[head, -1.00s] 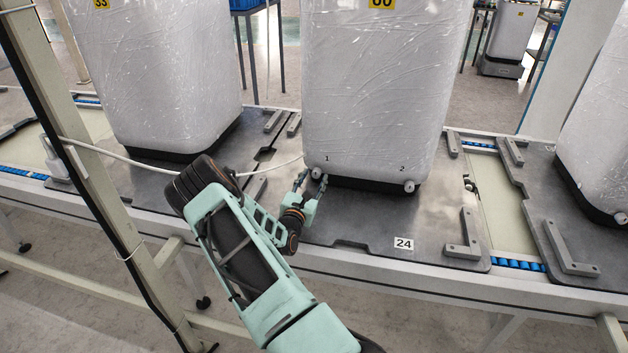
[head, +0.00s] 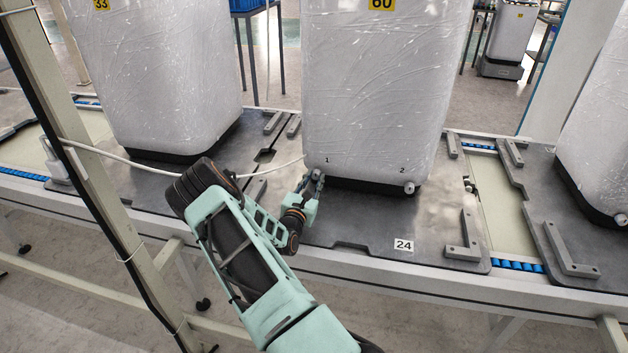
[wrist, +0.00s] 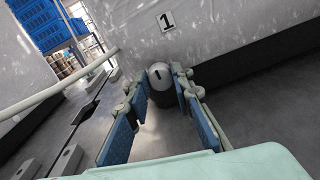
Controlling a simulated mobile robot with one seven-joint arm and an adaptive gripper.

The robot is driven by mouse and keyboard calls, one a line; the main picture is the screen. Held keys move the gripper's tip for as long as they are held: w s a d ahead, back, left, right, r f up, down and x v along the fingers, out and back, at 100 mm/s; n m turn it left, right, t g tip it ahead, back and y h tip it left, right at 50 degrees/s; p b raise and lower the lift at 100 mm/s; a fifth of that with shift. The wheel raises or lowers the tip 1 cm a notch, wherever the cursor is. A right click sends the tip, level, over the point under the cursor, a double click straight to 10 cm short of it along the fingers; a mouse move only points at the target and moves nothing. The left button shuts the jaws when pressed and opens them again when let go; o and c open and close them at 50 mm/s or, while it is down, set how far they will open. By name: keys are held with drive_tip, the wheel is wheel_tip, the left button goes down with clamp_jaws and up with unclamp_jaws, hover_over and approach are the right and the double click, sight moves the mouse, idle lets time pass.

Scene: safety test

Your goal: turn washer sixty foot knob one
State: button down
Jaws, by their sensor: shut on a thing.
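The washer (head: 375,95) with the yellow 60 label stands wrapped in clear film on a grey pallet plate. Two small round knobs sit at its lower front edge, under the numbers 1 and 2. Knob one shows in the wrist view (wrist: 160,74) as a grey-white round cap with a dark mark, under the label 1. Knob two (head: 409,188) is at the right corner, untouched. My gripper (head: 315,176) is at the left corner, its fingers on both sides of knob one and shut on it. In the wrist view the fingertips (wrist: 163,82) flank the knob; the fingers partly hide it in the head view.
Washer 33 (head: 155,80) stands to the left, another washer (head: 600,150) to the right. A pale hose (head: 120,157) runs behind my arm. A beige post (head: 85,170) stands at the left. Grey brackets (head: 463,236) and a plate numbered 24 (head: 365,225) lie in front.

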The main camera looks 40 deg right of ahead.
drive_tip(key=n+p, duration=0.1)
drive_tip(key=n, duration=0.5)
drive_tip(key=shift+t, duration=0.3)
drive_tip(key=n+p, duration=0.1)
drive_tip(key=n, duration=0.5)
drive_tip(key=shift+f+p, duration=0.1)
drive_tip(key=shift+p, duration=0.25)
drive_tip(key=c, duration=1.7)
unclamp_jaws()
drive_tip(key=v, duration=1.2)
drive_tip(key=shift+s+f, duration=0.1)
